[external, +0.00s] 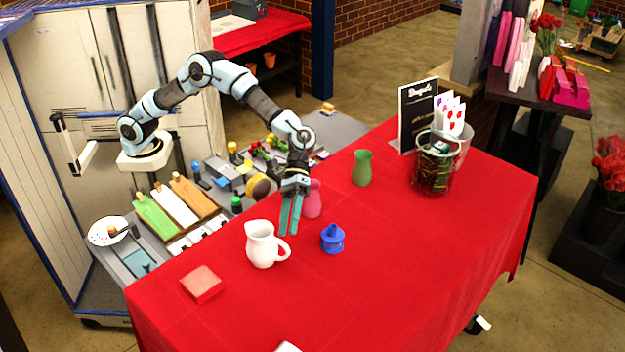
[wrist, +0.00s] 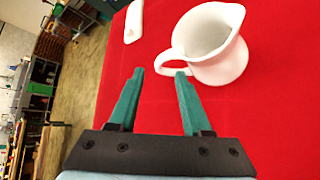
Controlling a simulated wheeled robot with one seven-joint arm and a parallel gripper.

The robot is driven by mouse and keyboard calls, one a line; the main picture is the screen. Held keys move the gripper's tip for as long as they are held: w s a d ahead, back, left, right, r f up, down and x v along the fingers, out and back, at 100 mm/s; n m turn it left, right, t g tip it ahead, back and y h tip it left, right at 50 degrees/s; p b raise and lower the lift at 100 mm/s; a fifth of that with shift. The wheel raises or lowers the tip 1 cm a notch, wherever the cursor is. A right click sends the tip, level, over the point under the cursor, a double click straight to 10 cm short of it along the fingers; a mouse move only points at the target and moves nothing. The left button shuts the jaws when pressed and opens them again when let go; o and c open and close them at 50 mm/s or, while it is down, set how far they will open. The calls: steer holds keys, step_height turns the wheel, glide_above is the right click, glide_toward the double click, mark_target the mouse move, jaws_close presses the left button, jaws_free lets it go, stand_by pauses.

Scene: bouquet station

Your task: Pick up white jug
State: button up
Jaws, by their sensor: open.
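The white jug (external: 262,245) stands upright on the red-covered table, left of the table's middle in the external view. Its handle is on the right side there. In the wrist view the jug (wrist: 222,62) is at the upper right, with its open mouth visible and its handle on the left. My gripper (external: 289,232) has its teal fingers pointing down, above and to the right of the jug in the external view. In the wrist view my gripper (wrist: 158,72) is open and empty, with the right fingertip just below the handle. I cannot tell whether it touches the handle.
A blue pot (external: 333,239) stands right of the jug, and a pink vase (external: 313,200) is partly behind my gripper. A green vase (external: 362,168) stands farther back. A pink box (external: 202,284) lies left of the jug. The red table (external: 420,260) is clear toward the right front.

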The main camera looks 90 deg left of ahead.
mark_target(285, 243)
steer(key=p+x, duration=0.1)
steer(key=x, duration=0.2)
steer(key=shift+s+d+f, duration=0.1)
steer(key=shift+d+f, duration=0.05)
steer(key=shift+d, duration=0.15)
steer(key=p+x, duration=0.2)
steer(key=x, duration=0.2)
steer(key=shift+d, duration=0.15)
steer(key=shift+d+f, duration=0.35)
steer(key=shift+d, duration=0.1)
jaws_close()
steer(key=shift+r, duration=0.15)
stand_by(0.4)
